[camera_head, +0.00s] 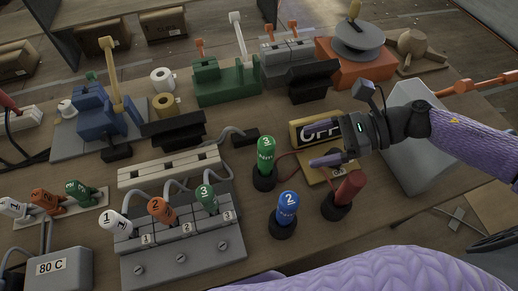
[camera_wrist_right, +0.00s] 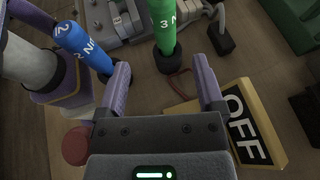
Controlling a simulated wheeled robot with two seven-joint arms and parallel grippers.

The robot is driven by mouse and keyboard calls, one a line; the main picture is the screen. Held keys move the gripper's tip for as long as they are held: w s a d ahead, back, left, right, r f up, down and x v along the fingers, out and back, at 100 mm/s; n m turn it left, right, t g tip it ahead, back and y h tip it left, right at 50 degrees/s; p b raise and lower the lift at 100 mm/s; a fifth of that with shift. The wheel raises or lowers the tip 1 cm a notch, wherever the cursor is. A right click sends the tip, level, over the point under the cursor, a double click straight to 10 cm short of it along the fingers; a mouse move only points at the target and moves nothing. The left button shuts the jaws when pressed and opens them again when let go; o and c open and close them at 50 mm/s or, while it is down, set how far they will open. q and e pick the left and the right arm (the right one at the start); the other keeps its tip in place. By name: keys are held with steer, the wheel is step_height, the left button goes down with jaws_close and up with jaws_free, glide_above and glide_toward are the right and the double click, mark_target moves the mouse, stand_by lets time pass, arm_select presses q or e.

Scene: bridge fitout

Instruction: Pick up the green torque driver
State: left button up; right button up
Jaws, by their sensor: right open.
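The green torque driver (camera_head: 265,149), marked 3, stands upright in a black round base (camera_head: 265,181) near the middle of the table. In the right wrist view its green body (camera_wrist_right: 163,22) shows beyond the fingertips, its top cut off by the frame. My right gripper (camera_head: 325,155) is to the right of the driver, open and empty. In the wrist view the two purple fingers (camera_wrist_right: 160,78) are spread, with the driver's base ahead of the gap and apart from them. My left gripper does not show.
A blue driver (camera_head: 287,201) marked 2 and a red one (camera_head: 349,188) stand close by. An OFF sign (camera_head: 308,131) lies behind the right gripper. A grey block (camera_head: 185,260) with numbered tools is at left. Several green, blue and orange machines line the back.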

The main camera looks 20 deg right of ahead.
mark_target(266, 158)
steer(key=x, duration=0.7)
steer(key=f+x, duration=0.1)
steer(key=x, duration=0.2)
steer(key=shift+w+a+f+b, duration=0.1)
steer(key=shift+w+b, duration=0.2)
steer(key=shift+b, duration=0.05)
jaws_close()
